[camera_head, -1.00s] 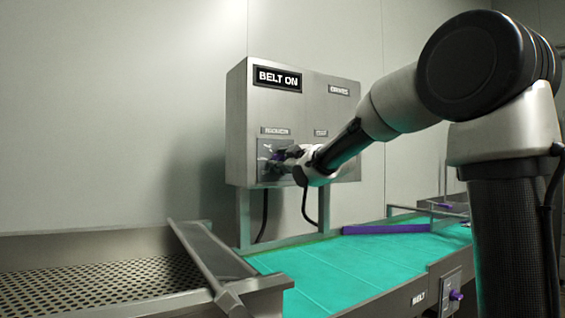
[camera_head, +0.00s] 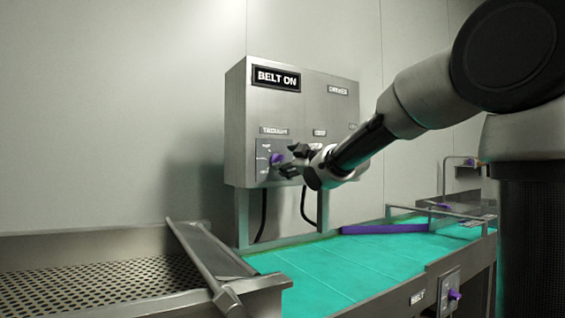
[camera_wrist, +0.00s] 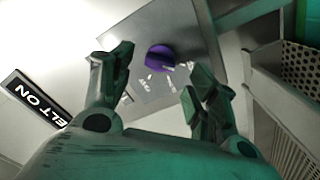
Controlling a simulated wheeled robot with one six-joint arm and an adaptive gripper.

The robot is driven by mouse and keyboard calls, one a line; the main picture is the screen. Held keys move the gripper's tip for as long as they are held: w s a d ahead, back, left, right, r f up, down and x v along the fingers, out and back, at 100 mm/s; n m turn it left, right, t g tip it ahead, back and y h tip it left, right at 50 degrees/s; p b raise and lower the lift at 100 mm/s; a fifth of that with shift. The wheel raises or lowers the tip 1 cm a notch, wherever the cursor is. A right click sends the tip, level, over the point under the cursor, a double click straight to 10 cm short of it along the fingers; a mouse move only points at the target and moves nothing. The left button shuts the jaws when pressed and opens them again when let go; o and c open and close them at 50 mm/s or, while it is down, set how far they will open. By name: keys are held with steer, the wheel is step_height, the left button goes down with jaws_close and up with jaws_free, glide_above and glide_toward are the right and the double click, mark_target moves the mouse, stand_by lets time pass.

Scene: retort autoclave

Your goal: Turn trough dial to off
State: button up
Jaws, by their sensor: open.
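The trough dial is a purple knob (camera_head: 276,158) on a grey plate under the "TROUGH" label (camera_head: 274,131), at the lower left of the control box (camera_head: 262,108). My gripper (camera_head: 289,160) is just right of the knob, pointing at it. In the wrist view the knob (camera_wrist: 160,58) lies beyond and between the fingertips of my open gripper (camera_wrist: 158,72), which appear apart from it. White markings show on the plate (camera_wrist: 188,48) beside the knob, too small to read surely.
A "BELT ON" sign (camera_head: 276,78) is on the box. A green belt (camera_head: 350,262) runs below, with a purple bar (camera_head: 385,229) across it. A perforated trough (camera_head: 90,285) is at left. Another purple knob (camera_head: 454,294) sits on the belt's side.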

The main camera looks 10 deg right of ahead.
steer(key=v, duration=0.7)
steer(key=shift+s, duration=0.25)
steer(key=s+d+f+m+g+h, duration=0.3)
steer(key=s+d+f+m+g, duration=0.15)
steer(key=f, duration=0.45)
steer(key=s+d+f+m+g+h, duration=0.3)
steer(key=s+d+f, duration=0.2)
steer(key=f, duration=0.4)
steer(key=s+d+f+m+g, duration=0.1)
steer(key=s+f, duration=0.3)
steer(key=s, duration=0.7)
steer(key=s+f+m+g, duration=0.3)
steer(key=s+m+g, duration=0.1)
steer(key=s, duration=0.8)
steer(key=shift+d+f, duration=0.35)
steer(key=shift+d, duration=0.05)
steer(key=shift+s+g, duration=0.1)
steer(key=shift+g, duration=0.15)
